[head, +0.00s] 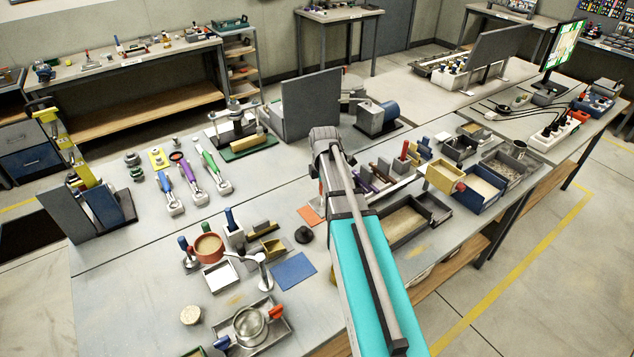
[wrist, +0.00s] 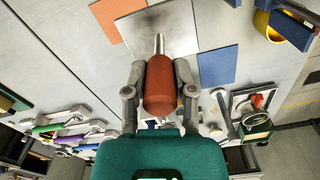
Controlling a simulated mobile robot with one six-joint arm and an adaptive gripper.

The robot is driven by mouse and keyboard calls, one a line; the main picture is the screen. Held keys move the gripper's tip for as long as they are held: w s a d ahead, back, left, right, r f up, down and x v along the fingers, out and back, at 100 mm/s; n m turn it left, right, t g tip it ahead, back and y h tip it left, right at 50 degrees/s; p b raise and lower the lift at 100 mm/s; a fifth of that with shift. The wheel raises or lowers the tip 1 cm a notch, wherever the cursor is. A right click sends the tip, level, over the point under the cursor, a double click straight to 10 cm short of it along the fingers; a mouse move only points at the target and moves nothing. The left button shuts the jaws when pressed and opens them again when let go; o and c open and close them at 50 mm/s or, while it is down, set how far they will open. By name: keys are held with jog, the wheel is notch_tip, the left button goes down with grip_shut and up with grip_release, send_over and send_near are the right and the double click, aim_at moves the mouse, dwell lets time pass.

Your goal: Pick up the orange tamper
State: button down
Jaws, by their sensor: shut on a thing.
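The orange tamper (wrist: 160,85) is in the middle of the wrist view, its rust-orange rounded handle between the two grey fingers of my gripper (wrist: 159,78). The fingers touch the handle on both sides. A thin metal shaft sticks out of the handle toward the top of the picture, over a grey square surface (wrist: 150,28); I cannot tell whether the shaft's end touches it. In the head view my own arm mostly hides the gripper, and only a small orange-red bit shows at its left edge (head: 322,187).
Trays (head: 405,222) stand right of my arm. An upright grey panel (head: 312,103) stands behind.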

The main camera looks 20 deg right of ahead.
jog(key=s+r+p, duration=0.2)
jog(key=s+r, duration=0.1)
jog(key=s, duration=0.4)
jog(key=shift+d, duration=0.35)
jog(key=shift+r, duration=0.1)
dwell(0.9)
